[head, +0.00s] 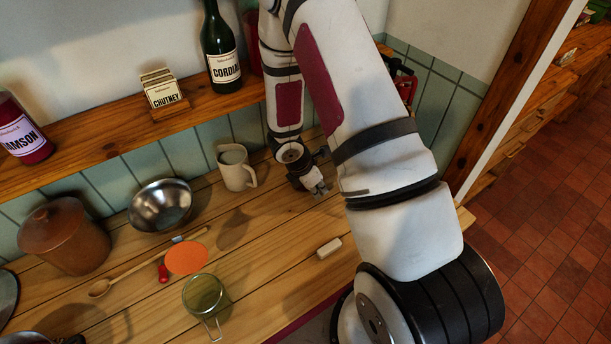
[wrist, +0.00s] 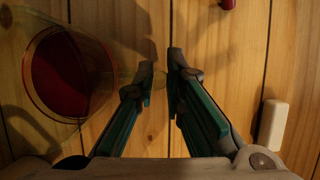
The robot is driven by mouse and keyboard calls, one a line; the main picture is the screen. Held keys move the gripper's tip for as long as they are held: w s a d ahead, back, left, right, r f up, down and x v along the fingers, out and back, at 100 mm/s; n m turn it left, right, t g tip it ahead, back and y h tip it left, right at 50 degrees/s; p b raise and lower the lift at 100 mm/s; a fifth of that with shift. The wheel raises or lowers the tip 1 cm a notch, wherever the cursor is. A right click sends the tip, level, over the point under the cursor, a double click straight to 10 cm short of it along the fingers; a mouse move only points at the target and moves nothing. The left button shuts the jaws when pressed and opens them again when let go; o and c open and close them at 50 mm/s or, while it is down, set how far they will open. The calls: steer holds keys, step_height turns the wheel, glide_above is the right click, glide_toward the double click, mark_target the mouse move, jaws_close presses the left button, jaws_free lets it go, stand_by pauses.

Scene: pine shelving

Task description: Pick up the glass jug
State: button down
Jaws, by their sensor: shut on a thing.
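In the wrist view, the glass jug (wrist: 72,72) is at the left. It is see-through and yellowish, with a round dark-red area showing inside its ring. My gripper (wrist: 161,78) is beside it, its fingertips closed on a faint clear part that looks like the handle. The head view shows my gripper (head: 318,188) above the back of the worktop, small and partly shaded; the jug cannot be made out in it there. A greenish glass vessel (head: 205,296) with a thin handle stands at the front of the worktop; I cannot tell whether it is the same jug.
A cream jug (head: 236,170) and a metal bowl (head: 160,206) stand left of my gripper. A cream block (head: 328,248) lies in front, also in the wrist view (wrist: 272,126). An orange disc (head: 187,258), wooden spoon (head: 140,265) and brown pot (head: 64,238) are farther left. A bottle shelf (head: 120,140) runs behind.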

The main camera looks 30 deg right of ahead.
steer(key=shift+w+r, duration=0.1)
steer(key=shift+r, duration=0.1)
steer(key=shift+r+b, duration=0.5)
steer(key=shift+r, duration=1.1)
steer(key=shift+s+a+r+p, duration=0.25)
steer(key=shift+s+a+p, duration=0.45)
steer(key=shift+s, duration=1.85)
steer(key=shift+s+a+r+p, duration=0.2)
steer(key=shift+s+a+p, duration=0.4)
steer(key=shift+s, duration=2)
steer(key=shift+s+a+r+p, duration=0.25)
steer(key=shift+s+a+p, duration=0.45)
steer(key=shift+s, duration=1.85)
steer(key=shift+a, duration=0.1)
